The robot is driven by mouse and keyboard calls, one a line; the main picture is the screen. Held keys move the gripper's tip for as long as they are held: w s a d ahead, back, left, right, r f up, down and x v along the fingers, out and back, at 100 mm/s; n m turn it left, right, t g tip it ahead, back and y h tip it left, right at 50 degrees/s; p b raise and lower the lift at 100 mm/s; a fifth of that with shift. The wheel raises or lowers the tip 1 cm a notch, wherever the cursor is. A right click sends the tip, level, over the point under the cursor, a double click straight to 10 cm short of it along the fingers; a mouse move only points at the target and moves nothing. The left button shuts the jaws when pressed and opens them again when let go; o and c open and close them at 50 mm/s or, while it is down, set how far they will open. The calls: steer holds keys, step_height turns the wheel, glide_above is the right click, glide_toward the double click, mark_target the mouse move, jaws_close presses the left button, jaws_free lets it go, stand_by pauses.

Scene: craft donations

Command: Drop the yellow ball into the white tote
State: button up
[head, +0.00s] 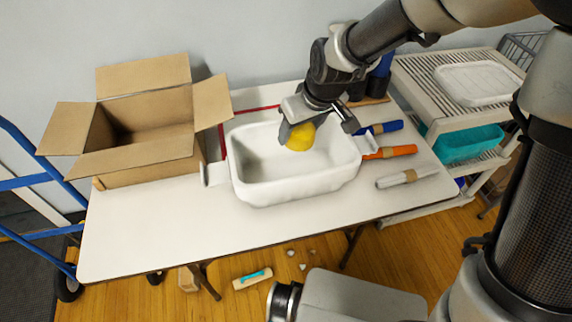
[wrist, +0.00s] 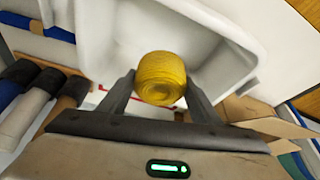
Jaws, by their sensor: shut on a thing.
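The yellow ball (head: 300,137) is between the fingers of my gripper (head: 301,127), which is shut on it. In the head view it shows over the right back part of the white tote (head: 290,192). The white tote stands on the table with its open top up and a handle at each end. In the wrist view the yellow ball (wrist: 161,78) sits between both fingertips of my gripper (wrist: 160,88), with the white tote (wrist: 95,35) behind it. I see nothing else in the tote. The exact height of the ball above the tote floor is hard to tell.
An open cardboard box (head: 150,125) stands at the table's left. Blue, orange and white rolled items (head: 390,152) lie right of the tote. A shelf rack (head: 440,90) with a teal bin (head: 468,143) stands at the right. The table's front left (head: 150,225) is clear.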

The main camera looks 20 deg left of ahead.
step_height(320, 180, down, 3)
steer(key=shift+f+b, duration=0.2)
steer(key=shift+b, duration=0.8)
steer(key=o, duration=1.1)
steer(key=shift+r, duration=0.1)
steer(key=p+v, duration=0.4)
steer(key=v, duration=1.3)
steer(key=shift+r, duration=0.2)
